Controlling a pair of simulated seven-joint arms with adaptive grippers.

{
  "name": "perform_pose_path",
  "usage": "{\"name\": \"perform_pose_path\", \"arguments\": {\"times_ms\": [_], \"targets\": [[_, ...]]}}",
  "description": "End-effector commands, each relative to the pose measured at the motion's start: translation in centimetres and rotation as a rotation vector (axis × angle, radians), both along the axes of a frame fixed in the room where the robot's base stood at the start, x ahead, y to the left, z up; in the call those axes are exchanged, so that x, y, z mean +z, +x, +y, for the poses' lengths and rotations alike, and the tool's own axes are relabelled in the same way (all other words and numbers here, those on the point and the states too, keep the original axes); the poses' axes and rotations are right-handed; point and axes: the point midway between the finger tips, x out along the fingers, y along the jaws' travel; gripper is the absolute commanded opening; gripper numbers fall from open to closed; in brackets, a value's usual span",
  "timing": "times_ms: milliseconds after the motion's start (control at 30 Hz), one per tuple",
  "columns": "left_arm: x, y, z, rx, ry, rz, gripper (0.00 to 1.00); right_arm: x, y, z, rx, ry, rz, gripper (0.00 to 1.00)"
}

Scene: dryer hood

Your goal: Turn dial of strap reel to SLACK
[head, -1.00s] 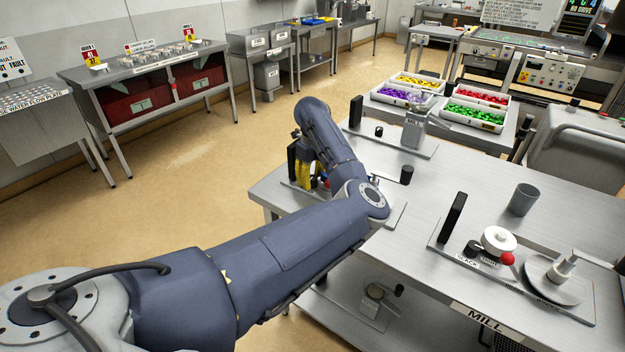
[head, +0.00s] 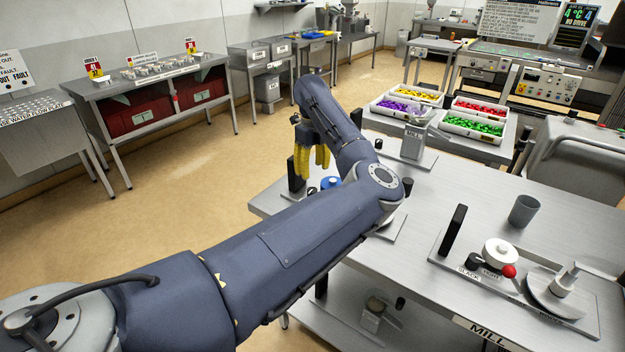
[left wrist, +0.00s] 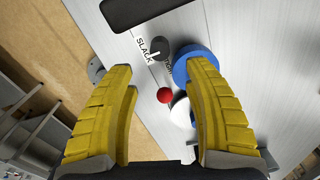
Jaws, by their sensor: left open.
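A strap reel stands on the near left part of the table, below my left gripper. In the head view I see its blue disc (head: 330,182), partly hidden by my arm. In the left wrist view the blue disc (left wrist: 196,64), red ball (left wrist: 164,95) and white hub (left wrist: 182,112) show between the fingers. Its dark dial (left wrist: 160,46) with a white mark lies beside the words SLACK and TIGHT; I cannot tell exactly which word the mark points at. My left gripper (head: 312,160), with yellow fingers, is open and empty above the reel. My right gripper is not in view.
A similar reel with a white drum (head: 500,252), labels and a black post (head: 453,230) stands at the table's right front. A grey cup (head: 523,210) is behind it. The middle of the table (head: 450,185) is clear.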

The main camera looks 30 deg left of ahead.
Motion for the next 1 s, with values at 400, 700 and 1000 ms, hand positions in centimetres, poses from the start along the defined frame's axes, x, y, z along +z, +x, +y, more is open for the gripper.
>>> {"name": "perform_pose_path", "arguments": {"times_ms": [400,700,1000], "targets": [[2.6,0.0,0.0,0.0,-0.001,0.0,0.52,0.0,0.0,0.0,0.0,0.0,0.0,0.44],[2.6,0.0,0.0,0.0,-0.001,0.001,0.52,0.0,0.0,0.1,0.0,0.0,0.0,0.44],[3.3,-1.4,3.5,0.041,0.124,0.06,0.52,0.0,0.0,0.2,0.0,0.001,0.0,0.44]]}}
